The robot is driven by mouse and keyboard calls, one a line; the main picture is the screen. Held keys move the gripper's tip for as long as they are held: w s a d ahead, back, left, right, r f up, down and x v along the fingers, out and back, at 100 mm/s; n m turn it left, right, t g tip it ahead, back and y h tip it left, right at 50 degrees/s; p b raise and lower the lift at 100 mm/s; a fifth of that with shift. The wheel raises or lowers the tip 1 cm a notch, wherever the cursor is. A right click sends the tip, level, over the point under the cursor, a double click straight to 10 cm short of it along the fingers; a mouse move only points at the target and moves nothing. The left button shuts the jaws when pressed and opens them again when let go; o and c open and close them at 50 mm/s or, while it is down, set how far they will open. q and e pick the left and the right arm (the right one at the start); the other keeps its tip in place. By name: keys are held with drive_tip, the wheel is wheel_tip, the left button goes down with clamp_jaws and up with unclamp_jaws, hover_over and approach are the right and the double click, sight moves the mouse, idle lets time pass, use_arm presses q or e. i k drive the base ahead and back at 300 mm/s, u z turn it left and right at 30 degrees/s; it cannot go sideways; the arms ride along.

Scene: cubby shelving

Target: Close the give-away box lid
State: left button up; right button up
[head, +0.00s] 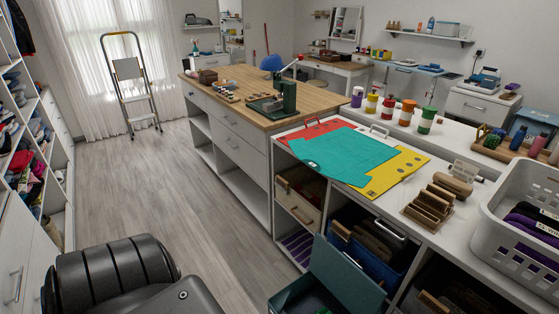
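A dark green box (290,296) stands low at the bottom edge of the head view, in front of the white cubby shelving, and is partly cut off by the frame. Its flat lid (346,275) stands raised on the right side, so the box is open. I see no label, so I cannot confirm that it is the give-away box. The inside looks dark. Neither of my grippers is in view; only a black part of my own body shows at the lower left.
A blue bin (362,254) with brown items sits in the cubby behind the lid. A white laundry basket (512,235) and a wooden rack (428,207) stand on the counter (383,203). Grey floor (185,190) is clear left of the shelving. Open shelves line the left wall.

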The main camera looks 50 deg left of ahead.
sight(344, 278)
drive_tip(key=u, duration=1.35)
drive_tip(key=k, duration=0.25)
drive_tip(key=z, duration=1.5)
drive_tip(key=i, duration=0.95)
drive_tip(key=u, duration=0.6)
